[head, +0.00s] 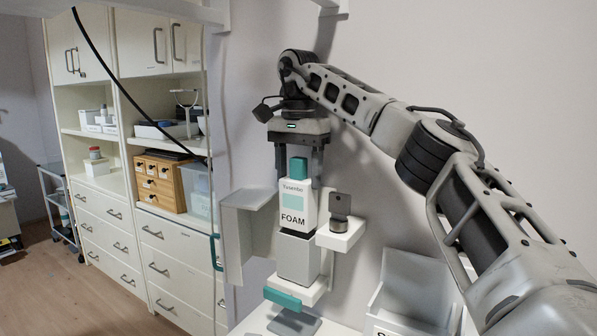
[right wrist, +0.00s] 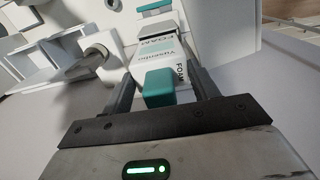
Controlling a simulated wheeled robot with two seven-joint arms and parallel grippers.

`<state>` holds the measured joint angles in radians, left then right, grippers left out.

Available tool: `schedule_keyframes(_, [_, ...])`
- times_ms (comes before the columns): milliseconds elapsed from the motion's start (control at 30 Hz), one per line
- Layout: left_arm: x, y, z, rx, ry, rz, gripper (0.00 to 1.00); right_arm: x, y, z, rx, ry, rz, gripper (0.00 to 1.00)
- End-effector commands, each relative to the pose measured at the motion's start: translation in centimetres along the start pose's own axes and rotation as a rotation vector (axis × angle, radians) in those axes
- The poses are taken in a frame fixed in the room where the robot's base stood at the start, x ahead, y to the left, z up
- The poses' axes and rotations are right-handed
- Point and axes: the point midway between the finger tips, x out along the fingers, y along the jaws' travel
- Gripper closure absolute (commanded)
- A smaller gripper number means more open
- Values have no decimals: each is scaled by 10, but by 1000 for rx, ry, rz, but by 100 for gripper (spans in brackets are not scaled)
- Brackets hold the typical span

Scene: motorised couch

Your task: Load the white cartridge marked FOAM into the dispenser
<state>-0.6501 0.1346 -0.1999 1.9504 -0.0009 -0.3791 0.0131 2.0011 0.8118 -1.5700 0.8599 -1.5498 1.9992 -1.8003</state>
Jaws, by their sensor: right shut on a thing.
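The white cartridge (head: 296,205), marked FOAM with a pale teal patch and a teal top (head: 299,168), stands upright in the head view. My right gripper (head: 298,177) points down from above, shut on the cartridge near its teal top. In the right wrist view, the cartridge (right wrist: 166,52) lies between the fingers. The dispenser (head: 299,258) on the wall has a grey body directly below the cartridge and a teal bar (head: 282,299) low at its front. Whether the cartridge's lower end is seated in it, I cannot tell. My left gripper is not in view.
An open pale door panel (head: 246,232) stands left of the dispenser. A white bracket with a dark knob (head: 340,231) juts out at its right. A white bin (head: 409,292) is at lower right. Cabinets (head: 150,150) with drawers stand farther left.

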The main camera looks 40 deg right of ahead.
Motion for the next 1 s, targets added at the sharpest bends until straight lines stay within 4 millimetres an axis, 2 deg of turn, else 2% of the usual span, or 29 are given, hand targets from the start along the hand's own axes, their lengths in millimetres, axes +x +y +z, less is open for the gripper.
schedule_keyframes(1000, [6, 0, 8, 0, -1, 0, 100, 18, 0, 0, 0, 1, -3, 100])
